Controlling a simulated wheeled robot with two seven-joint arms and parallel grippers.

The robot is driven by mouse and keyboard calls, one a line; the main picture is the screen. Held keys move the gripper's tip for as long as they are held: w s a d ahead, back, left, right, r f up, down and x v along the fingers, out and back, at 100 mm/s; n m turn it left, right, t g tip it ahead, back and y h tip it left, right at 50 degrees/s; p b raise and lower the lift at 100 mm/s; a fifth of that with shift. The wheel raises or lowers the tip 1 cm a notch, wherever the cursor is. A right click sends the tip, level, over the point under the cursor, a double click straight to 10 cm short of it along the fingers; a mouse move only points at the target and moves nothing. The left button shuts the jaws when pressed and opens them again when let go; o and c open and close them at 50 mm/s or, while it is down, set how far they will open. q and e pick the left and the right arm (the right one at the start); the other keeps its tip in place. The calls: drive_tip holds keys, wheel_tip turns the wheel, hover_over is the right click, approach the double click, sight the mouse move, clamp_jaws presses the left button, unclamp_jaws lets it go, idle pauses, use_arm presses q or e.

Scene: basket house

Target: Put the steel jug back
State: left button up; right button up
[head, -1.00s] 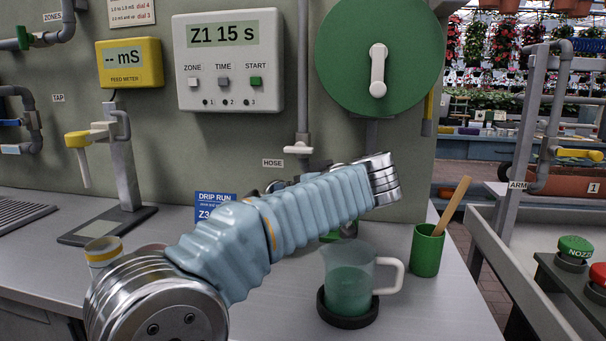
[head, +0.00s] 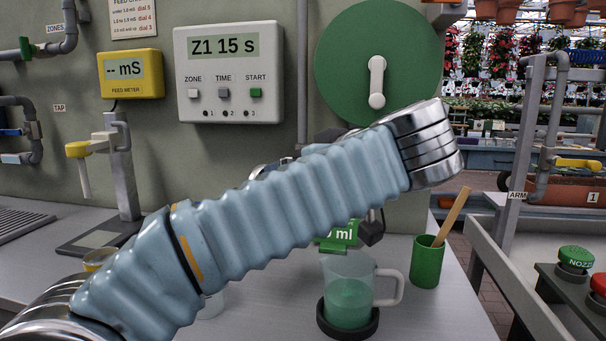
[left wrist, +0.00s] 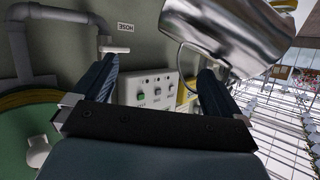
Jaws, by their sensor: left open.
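In the left wrist view, my left gripper (left wrist: 158,68) is open, its two dark fingers apart with nothing seen between them. A large shiny steel body (left wrist: 232,35) lies just beyond and beside the right-hand finger. It looks like the steel jug, but it is cut off by the frame and I cannot tell whether a finger touches it. In the head view my left arm crosses the middle and hides most of the gripper and the bench behind; no steel jug is visible there. My right gripper is out of view.
A clear jug of green liquid (head: 349,291) stands on a black round base (head: 349,325) below my arm. A green cup (head: 427,263) holding a wooden stick stands right of it. The controller (head: 229,75) and green reel (head: 377,62) are on the wall behind.

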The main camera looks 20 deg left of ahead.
use_arm(q)
clamp_jaws()
idle(0.4)
idle(0.4)
